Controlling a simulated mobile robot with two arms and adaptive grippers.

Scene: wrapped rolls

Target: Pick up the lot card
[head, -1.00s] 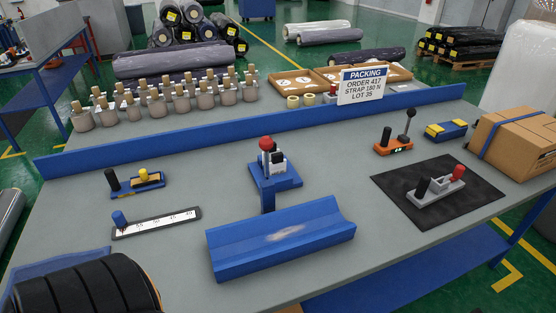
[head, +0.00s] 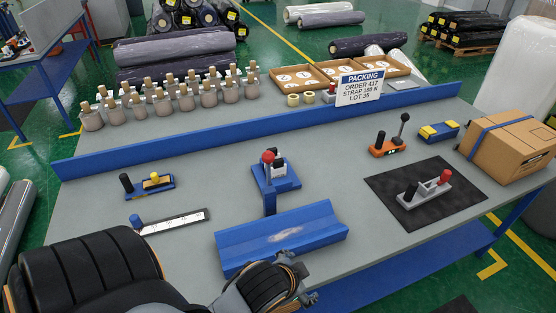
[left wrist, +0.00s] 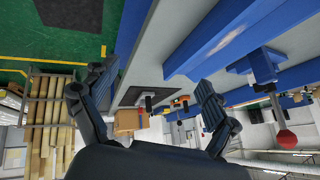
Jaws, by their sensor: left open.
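A white card with a blue PACKING header (head: 359,91) stands upright at the blue rail and reads ORDER 417, STRAP 180 N, LOT 35. No other card is clearly labelled as a lot card; a small white piece (head: 278,168) sits in the blue stand with a red knob, too small to read. My left arm comes in at the bottom left of the head view, near the front of the blue trough (head: 280,238). In the left wrist view my left gripper (left wrist: 153,80) has its fingers apart with nothing between them. My right gripper is not in view.
The blue rail (head: 210,144) crosses the table. A black mat (head: 400,210) bears a grey holder with a red knob. The middle grey tabletop is partly clear.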

